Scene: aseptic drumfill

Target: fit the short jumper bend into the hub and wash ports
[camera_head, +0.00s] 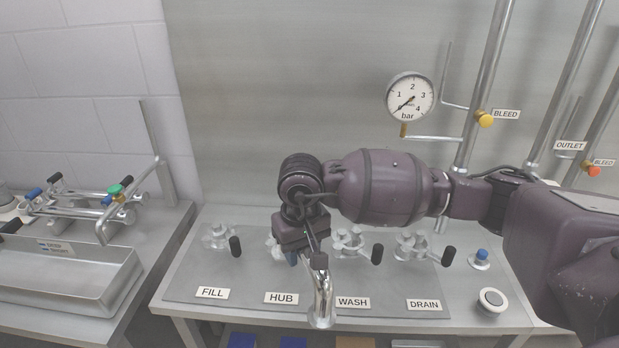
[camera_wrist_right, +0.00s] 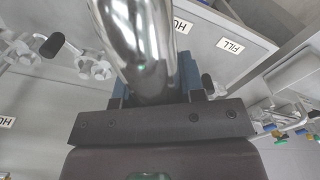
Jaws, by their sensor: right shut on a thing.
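My right gripper (camera_head: 306,261) is shut on a shiny steel bend, the short jumper bend (camera_head: 322,300), in front of the port panel. The bend's lower part hangs near the gap between the HUB label (camera_head: 281,298) and the WASH label (camera_head: 353,302), apart from the ports. In the right wrist view the bend (camera_wrist_right: 135,40) rises between the blue fingers of the gripper (camera_wrist_right: 155,85). The hub port (camera_head: 272,246) is mostly hidden behind my gripper. The wash port (camera_head: 348,241) shows to the right, with a black-handled clamp. My left gripper is not in view.
The fill port (camera_head: 216,236) and drain port (camera_head: 409,244) flank the pair, each with a black handle. A pressure gauge (camera_head: 410,97) and upright pipes (camera_head: 483,85) stand behind. A steel tray (camera_head: 65,278) and racked pipework (camera_head: 120,197) are on the left bench.

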